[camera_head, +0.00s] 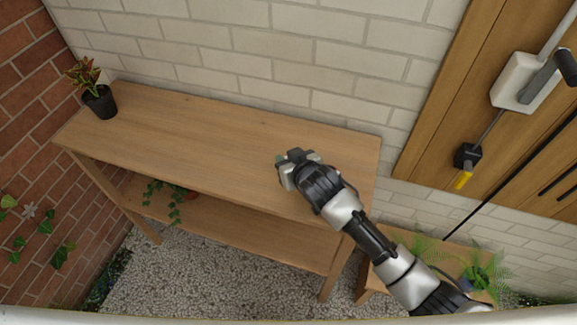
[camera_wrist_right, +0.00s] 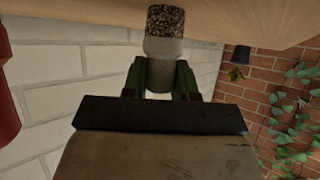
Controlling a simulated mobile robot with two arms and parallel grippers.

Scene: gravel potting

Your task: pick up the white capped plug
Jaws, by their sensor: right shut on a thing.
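My right gripper (camera_head: 283,168) is over the right part of the wooden bench top in the head view. In the right wrist view, its two dark green fingers (camera_wrist_right: 161,78) are closed on the sides of the white capped plug (camera_wrist_right: 163,49). The plug shows a pale grey body and a dark, speckled brown end pointing away from the gripper. In the head view the plug is hidden or too small to make out. Whether it touches the bench top (camera_head: 190,127) is not clear. My left gripper is not in view.
A potted plant (camera_head: 100,103) stands at the bench's far left end. A trailing plant (camera_head: 165,195) is on the lower shelf (camera_head: 230,232). Tools, one with a yellow tip (camera_head: 464,179), hang on the wooden wall panel at right. The middle of the bench top is clear.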

